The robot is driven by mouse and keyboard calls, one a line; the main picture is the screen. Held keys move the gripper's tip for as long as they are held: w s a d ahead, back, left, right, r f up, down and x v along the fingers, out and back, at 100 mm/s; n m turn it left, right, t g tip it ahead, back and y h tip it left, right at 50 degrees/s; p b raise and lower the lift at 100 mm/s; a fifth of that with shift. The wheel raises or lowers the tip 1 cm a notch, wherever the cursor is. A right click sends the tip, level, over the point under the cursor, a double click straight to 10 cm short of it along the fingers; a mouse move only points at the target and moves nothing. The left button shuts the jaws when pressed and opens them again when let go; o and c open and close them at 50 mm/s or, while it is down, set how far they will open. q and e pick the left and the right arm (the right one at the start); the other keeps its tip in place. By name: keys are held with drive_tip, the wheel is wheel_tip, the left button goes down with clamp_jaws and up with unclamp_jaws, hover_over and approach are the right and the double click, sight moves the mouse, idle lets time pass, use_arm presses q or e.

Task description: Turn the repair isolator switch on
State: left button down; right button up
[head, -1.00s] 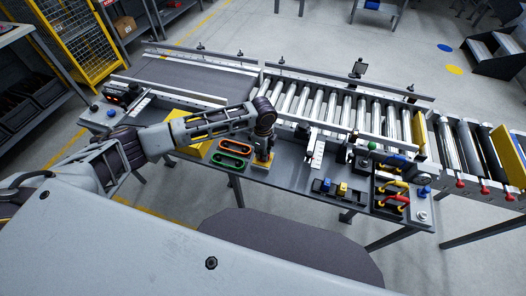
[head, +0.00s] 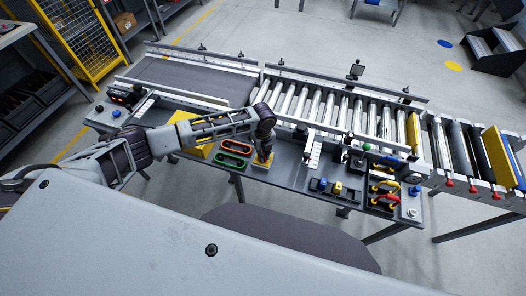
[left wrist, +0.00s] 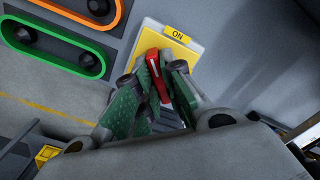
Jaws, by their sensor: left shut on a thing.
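The isolator switch has a yellow plate (left wrist: 184,61) with a grey border and an "ON" label at its top edge. Its red handle (left wrist: 158,80) carries a white line and points toward the upper left in the left wrist view, left of the label. In the head view the yellow plate (head: 262,168) lies at the front of the grey bench. My left gripper (left wrist: 160,78) has its green-padded fingers on both sides of the red handle and is shut on it. The gripper (head: 264,156) also shows over the plate in the head view and partly hides it. My right gripper is not in view.
Green (head: 231,160) and orange (head: 236,147) oval-framed panels sit just left of the switch. Roller conveyor (head: 340,115) runs behind.

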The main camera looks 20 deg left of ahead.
use_arm(q)
drive_tip(key=m, duration=0.3)
drive_tip(key=shift+r+p, duration=0.1)
drive_tip(key=shift+p, duration=0.3)
drive_tip(key=m, duration=0.3)
drive_tip(key=shift+m+p, duration=0.3)
drive_tip(key=shift+m, duration=0.8)
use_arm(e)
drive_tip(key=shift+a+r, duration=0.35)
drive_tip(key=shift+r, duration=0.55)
use_arm(q)
drive_tip(key=shift+m, duration=0.3)
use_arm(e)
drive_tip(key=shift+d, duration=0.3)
